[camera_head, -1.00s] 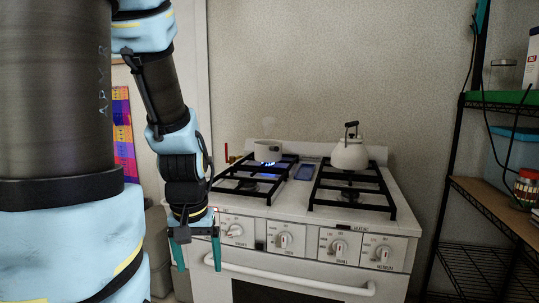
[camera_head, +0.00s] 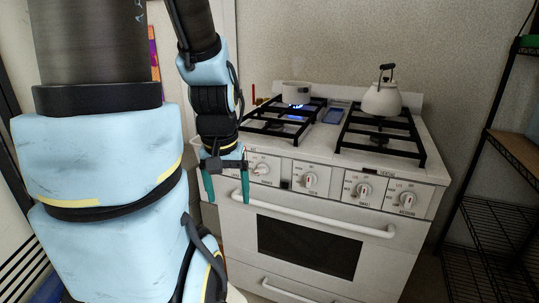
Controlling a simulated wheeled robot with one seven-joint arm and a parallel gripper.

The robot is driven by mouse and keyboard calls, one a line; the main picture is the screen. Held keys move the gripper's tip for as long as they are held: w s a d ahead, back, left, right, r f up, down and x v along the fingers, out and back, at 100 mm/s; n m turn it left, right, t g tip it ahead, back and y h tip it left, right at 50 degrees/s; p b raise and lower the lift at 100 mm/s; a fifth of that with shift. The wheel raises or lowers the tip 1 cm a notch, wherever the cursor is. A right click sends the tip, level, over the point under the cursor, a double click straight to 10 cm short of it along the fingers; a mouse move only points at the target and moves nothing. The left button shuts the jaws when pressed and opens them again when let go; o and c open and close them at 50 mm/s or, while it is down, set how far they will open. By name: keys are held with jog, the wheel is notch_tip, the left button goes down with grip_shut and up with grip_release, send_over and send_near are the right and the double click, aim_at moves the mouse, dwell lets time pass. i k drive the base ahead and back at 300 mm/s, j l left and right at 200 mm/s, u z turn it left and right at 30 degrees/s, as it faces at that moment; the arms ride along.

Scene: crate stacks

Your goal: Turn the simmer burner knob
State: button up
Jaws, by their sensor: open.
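The white stove has a row of several white knobs along its front panel. The leftmost knob (camera_head: 262,169) is just right of my gripper. Another knob (camera_head: 310,180) is to its right, then a third knob (camera_head: 363,189), and a far-right knob (camera_head: 407,199). The labels are too small to tell which one is the simmer knob. My gripper (camera_head: 227,196) is open and empty, its two teal fingers pointing down in front of the stove's left front corner. It overlaps the panel's left end in the picture; I see no contact with a knob.
A pot (camera_head: 296,93) sits over a blue flame at the back left burner. A white kettle (camera_head: 382,98) stands on the right grate. The oven door handle (camera_head: 310,214) runs below the knobs. A wire shelf (camera_head: 505,150) stands at the right.

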aim_at(262, 168)
jog(key=k, duration=0.55)
jog(key=k+u, duration=0.1)
jog(key=u, duration=1.5)
jog(key=l+u, duration=0.3)
jog(key=l, duration=0.15)
jog(key=k+l+u, duration=0.25)
jog(key=l, duration=0.2)
jog(key=i, duration=0.1)
